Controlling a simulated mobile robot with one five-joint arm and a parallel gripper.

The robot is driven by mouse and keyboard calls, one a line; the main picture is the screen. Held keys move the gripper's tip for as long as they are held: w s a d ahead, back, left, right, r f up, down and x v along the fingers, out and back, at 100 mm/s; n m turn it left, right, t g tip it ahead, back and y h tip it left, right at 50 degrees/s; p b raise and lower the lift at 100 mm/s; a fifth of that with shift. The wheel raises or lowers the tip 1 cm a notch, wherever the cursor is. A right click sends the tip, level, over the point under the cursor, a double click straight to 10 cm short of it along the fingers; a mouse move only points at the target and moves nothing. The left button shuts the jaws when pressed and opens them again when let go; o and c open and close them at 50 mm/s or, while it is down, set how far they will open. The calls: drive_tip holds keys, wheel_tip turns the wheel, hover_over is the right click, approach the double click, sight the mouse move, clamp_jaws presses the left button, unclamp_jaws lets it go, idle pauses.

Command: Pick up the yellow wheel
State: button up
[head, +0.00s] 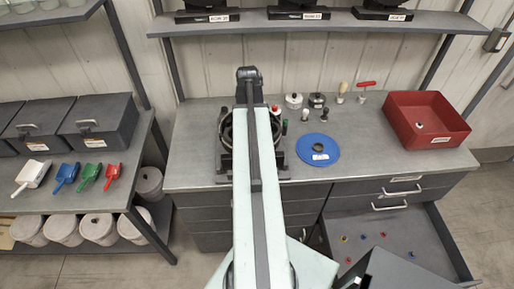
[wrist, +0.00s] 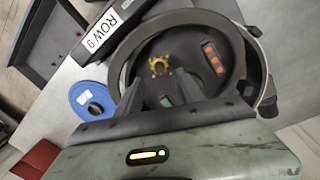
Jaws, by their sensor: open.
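A small yellow wheel (wrist: 159,66) with knobs around its rim sits inside the round dark meter housing (wrist: 197,17), near the middle of the wrist view. My gripper (wrist: 158,88) is open, with its two dark fingers pointing into the housing, one on either side below the wheel. The fingers look apart from the wheel, though their depth is hard to judge. In the head view my arm covers the middle of the housing (head: 226,133) and hides the wheel there. Another small yellow piece (head: 344,238) lies in the open drawer.
A blue disc (head: 318,138) with a dark hub lies right of the housing. A red bin (head: 428,104) stands at the bench's right end. Small pots and tools line the back. The open drawer (head: 400,225) juts out at front right.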

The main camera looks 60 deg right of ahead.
drive_tip(key=f+b, duration=0.5)
drive_tip(key=s+f+b, duration=0.1)
drive_tip(key=f+b, duration=0.2)
drive_tip(key=shift+d, duration=0.35)
drive_tip(key=shift+r, duration=0.2)
clamp_jaws()
